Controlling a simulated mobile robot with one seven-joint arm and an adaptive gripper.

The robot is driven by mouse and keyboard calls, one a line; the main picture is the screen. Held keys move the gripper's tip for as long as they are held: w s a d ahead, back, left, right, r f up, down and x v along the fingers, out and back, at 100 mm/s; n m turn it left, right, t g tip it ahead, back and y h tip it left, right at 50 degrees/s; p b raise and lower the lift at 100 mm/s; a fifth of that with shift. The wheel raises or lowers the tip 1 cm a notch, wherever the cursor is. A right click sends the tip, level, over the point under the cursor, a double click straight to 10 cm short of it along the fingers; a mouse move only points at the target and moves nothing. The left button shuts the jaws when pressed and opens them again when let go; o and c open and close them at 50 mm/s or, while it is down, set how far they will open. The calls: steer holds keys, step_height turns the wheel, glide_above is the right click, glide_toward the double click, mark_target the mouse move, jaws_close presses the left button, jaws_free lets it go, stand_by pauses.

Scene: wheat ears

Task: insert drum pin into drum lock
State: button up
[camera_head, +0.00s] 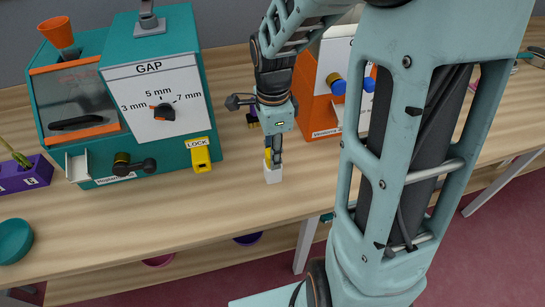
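The drum lock, a yellow bracket (201,159) under a LOCK label, is on the lower right front of the teal machine (150,40). My gripper (273,156) points down over the table, to the right of the lock and apart from it. A small yellow piece (267,157), possibly the drum pin, shows at its fingertips. A small white block (273,174) stands on the table directly below. I see the fingers nearly side-on, so I cannot tell whether they are closed on the yellow piece.
The teal machine has a GAP dial (163,111), a black knob crank (135,164) and an orange funnel (57,33). An orange and white machine (318,107) stands behind my arm. A purple holder (25,176) and teal bowl (14,240) are at left. The table front is clear.

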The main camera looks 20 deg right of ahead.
jaws_close()
step_height(320, 180, up, 11)
steer(key=shift+f, duration=0.15)
stand_by(0.5)
